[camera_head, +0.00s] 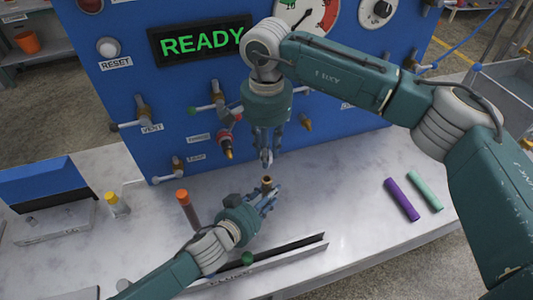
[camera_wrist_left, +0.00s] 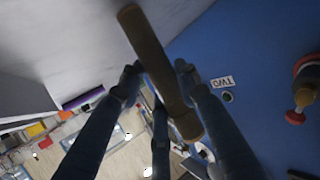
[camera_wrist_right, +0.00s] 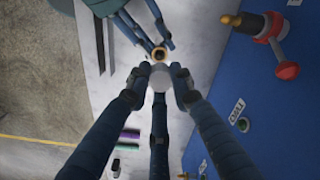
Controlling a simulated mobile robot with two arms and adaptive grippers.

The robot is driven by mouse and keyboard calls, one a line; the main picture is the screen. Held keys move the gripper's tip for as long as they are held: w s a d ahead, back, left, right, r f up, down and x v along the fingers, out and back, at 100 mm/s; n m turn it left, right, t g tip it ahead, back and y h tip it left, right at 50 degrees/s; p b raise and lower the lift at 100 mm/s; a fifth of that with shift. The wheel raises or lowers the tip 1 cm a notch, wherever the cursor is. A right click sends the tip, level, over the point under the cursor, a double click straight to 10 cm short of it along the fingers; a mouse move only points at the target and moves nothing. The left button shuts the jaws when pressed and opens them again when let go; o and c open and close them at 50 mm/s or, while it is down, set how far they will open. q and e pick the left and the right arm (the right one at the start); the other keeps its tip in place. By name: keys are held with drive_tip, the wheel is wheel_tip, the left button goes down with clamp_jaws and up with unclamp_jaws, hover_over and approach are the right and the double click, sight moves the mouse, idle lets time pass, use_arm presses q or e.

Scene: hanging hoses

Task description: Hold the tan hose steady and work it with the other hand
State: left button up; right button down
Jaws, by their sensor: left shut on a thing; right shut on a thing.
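The tan hose (camera_wrist_left: 158,65) is a short brown tube with a thicker collar at one end. My left gripper (camera_head: 266,198) is shut on it in front of the blue panel; in the head view only its open upper end (camera_head: 267,181) shows clearly. My right gripper (camera_head: 266,154) points down just above that end, shut on a small pale grey piece (camera_wrist_right: 160,78) largely hidden between its fingers. In the right wrist view the hose's open end (camera_wrist_right: 159,54) shows as a ring beside the pale piece. I cannot tell whether the two touch.
The blue panel (camera_head: 165,90) with valves and fittings stands close behind both grippers. An orange-brown tube (camera_head: 187,207) and a yellow-capped piece (camera_head: 113,203) stand at left. A tray with a black rod (camera_head: 275,254) lies in front. Purple (camera_head: 402,200) and mint (camera_head: 426,191) tubes lie at right.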

drive_tip(key=shift+r, duration=0.8)
use_arm(q)
drive_tip(key=o, duration=1.2)
drive_tip(key=shift+o, duration=0.2)
